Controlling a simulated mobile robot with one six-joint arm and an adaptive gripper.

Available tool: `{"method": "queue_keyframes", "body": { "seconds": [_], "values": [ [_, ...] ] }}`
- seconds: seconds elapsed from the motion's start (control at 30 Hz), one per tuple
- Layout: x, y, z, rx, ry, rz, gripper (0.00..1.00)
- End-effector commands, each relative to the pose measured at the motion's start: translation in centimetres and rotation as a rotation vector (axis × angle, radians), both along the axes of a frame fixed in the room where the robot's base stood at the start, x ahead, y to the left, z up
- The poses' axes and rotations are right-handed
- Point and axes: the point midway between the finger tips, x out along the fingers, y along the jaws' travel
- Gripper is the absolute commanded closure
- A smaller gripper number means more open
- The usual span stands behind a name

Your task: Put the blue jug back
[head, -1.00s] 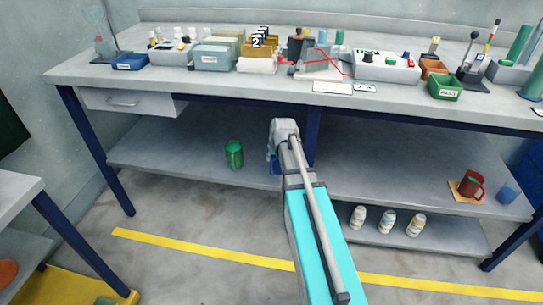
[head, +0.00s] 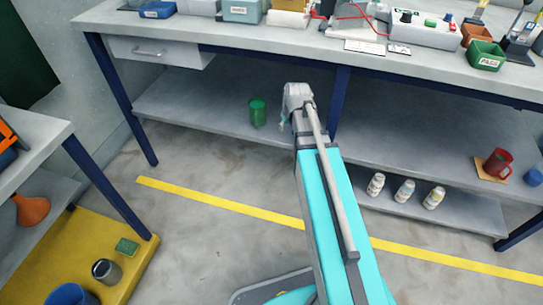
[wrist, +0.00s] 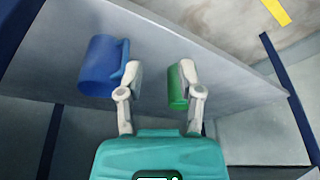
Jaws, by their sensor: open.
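The blue jug (wrist: 98,66) stands on the grey lower shelf (head: 205,113) in the wrist view, with its handle on the right side. My gripper (wrist: 161,72) is open and empty. Its left finger overlaps the edge of the jug's handle; I cannot tell whether they touch. The jug's body lies outside the fingers, to their left. In the head view my arm hides the jug, and the fingers are mostly hidden too.
A green jar (head: 258,112) stands on the same shelf; in the wrist view it appears by my right finger. Right of my arm are several white bottles (head: 404,191), a red mug (head: 496,163) and a blue cup (head: 534,177). A bench leg (head: 338,103) stands close to my gripper.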

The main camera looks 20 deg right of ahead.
Motion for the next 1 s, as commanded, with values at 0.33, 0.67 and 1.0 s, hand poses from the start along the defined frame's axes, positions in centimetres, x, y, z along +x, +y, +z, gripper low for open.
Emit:
{"method": "queue_keyframes", "body": {
  "seconds": [0.33,0.67,1.0],
  "values": [
    [-10.6,9.4,-0.8,0.003,0.226,0.006,0.53],
    [-13.6,11.5,-0.8,-0.012,0.299,-0.005,0.53],
    [-13.5,11.4,-0.8,-0.011,0.298,-0.004,0.53]
  ]
}}
